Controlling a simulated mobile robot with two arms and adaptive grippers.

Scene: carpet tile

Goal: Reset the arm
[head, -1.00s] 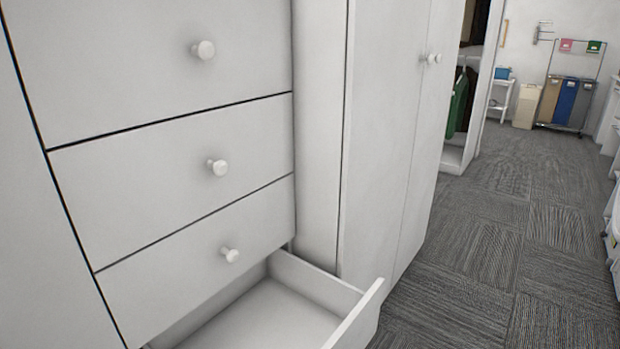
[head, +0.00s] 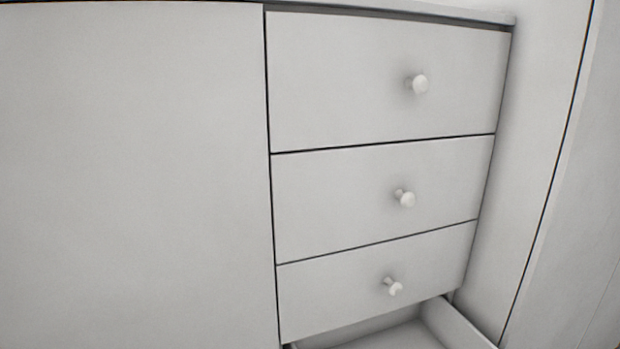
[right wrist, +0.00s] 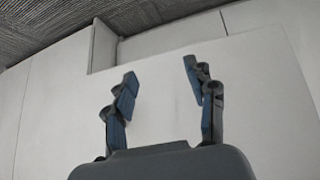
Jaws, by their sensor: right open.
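My right gripper (right wrist: 160,82) shows in the right wrist view. Its two dark fingers with blue pads are spread apart, with nothing between them. Pale cabinet surfaces lie beyond the fingers. Neither arm shows in the head view, and my left gripper is not in any view.
In the head view, a white dresser has three closed drawers with round knobs (head: 407,198). An open, empty-looking bottom drawer (head: 405,337) sticks out at the lower edge. A plain white panel (head: 130,180) fills the left. Grey carpet (right wrist: 50,30) shows in the right wrist view.

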